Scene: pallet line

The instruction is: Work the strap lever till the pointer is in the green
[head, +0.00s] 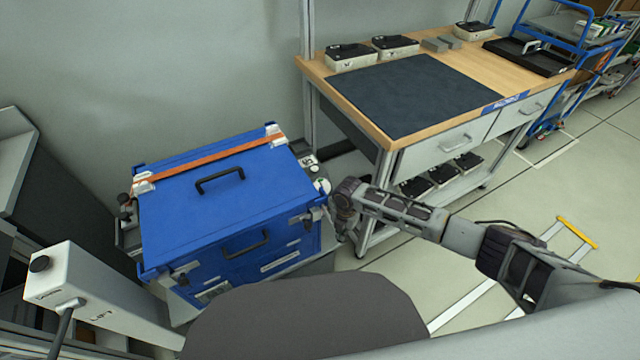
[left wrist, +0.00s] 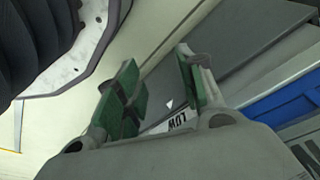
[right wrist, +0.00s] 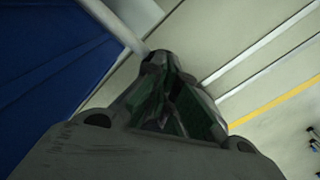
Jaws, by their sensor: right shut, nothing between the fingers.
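A blue case (head: 245,195) with an orange strap (head: 210,158) across its lid stands at the left in the head view. A small grey and black fitting (head: 308,162) sits at the strap's right end, with a pale round part (head: 322,186) beside it. I cannot make out a lever, a pointer or a green zone there. My right gripper (head: 345,205) is beside the case's right side, just right of the round part. In the right wrist view its fingers (right wrist: 168,75) are shut and empty. My left gripper (left wrist: 160,90) is open and empty, outside the head view.
A workbench (head: 395,130) with a dark mat (head: 410,95) stands behind and right of the case. A blue cart (head: 560,50) is at far right. Floor at the right is mostly clear.

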